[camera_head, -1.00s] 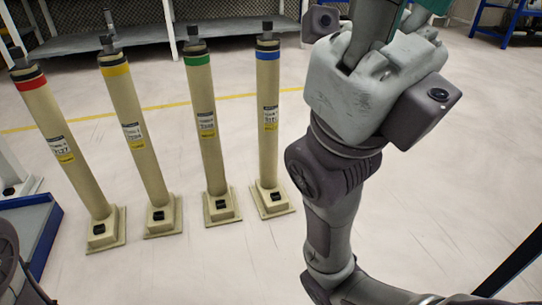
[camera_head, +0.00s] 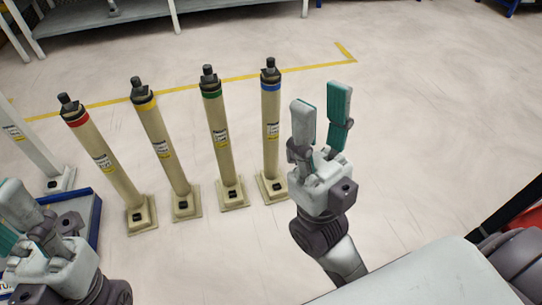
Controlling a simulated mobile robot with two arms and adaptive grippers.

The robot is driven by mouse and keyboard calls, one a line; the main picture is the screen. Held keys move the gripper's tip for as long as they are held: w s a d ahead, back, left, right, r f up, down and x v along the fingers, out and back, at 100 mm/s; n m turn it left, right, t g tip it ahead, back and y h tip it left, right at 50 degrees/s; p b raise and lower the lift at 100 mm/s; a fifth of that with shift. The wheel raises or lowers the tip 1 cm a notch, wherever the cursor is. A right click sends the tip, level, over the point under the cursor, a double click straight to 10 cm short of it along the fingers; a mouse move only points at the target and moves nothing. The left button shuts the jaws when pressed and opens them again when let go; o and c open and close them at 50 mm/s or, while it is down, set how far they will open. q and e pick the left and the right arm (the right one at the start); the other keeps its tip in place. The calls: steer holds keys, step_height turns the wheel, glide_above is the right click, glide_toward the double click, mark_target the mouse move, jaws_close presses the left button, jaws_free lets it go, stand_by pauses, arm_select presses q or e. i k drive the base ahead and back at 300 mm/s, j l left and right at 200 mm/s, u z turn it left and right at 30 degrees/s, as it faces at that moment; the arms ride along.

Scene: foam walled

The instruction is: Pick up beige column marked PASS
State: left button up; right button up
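Several beige columns on square bases stand in a row on the floor. They have a red band (camera_head: 110,165), a yellow band (camera_head: 165,150), a green band (camera_head: 221,140) and a blue band (camera_head: 271,130).
A white post (camera_head: 35,150) stands left of the row. A blue tray-like edge (camera_head: 95,225) lies beside my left gripper. A grey shelf (camera_head: 110,18) is at the back. The floor (camera_head: 430,130) to the right is clear. A red and black object (camera_head: 520,240) is at the right edge.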

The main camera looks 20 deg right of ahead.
mark_target(271, 181)
steer(key=i+j+z, duration=0.1)
steer(key=i, duration=0.3)
steer(key=i+j+z, duration=0.1)
steer(key=i+j, duration=0.15)
steer(key=i, duration=0.15)
steer(key=i+j+z, duration=0.1)
steer(key=i, duration=0.3)
steer(key=j+z, duration=0.1)
steer(key=z, duration=2.05)
